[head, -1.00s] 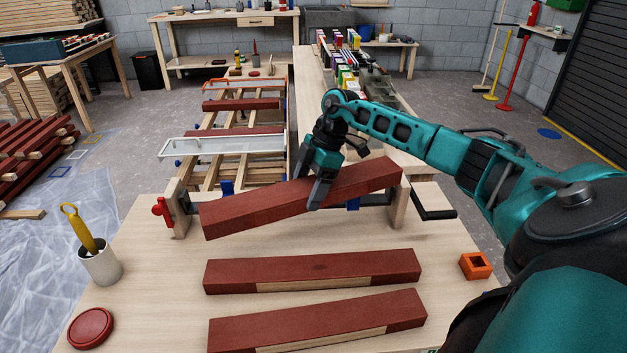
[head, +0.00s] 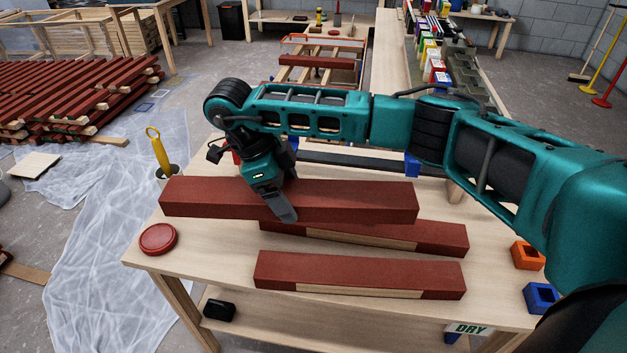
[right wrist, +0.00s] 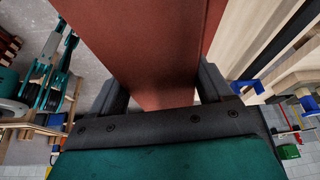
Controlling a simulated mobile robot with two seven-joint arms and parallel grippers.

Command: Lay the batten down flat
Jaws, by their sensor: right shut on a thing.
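The red-painted batten (head: 350,199) is held across the head view, near level and running left to right. My right gripper (head: 284,207) is shut on it from above, left of its middle. In the right wrist view the batten (right wrist: 155,45) sits between the two fingers (right wrist: 163,92). It appears raised above the table and hides part of a second batten (head: 445,239). A third batten (head: 360,268) lies on the table nearer to me. Both lying battens show a bare wood patch on the near side. My left gripper is not in view.
A red lid (head: 158,239) lies at the worktable's (head: 210,255) left edge. A pot with a yellow-handled tool (head: 158,150) stands behind the batten's left end. An orange block (head: 527,255) and a blue block (head: 541,297) sit at the right. Table between lid and third batten is clear.

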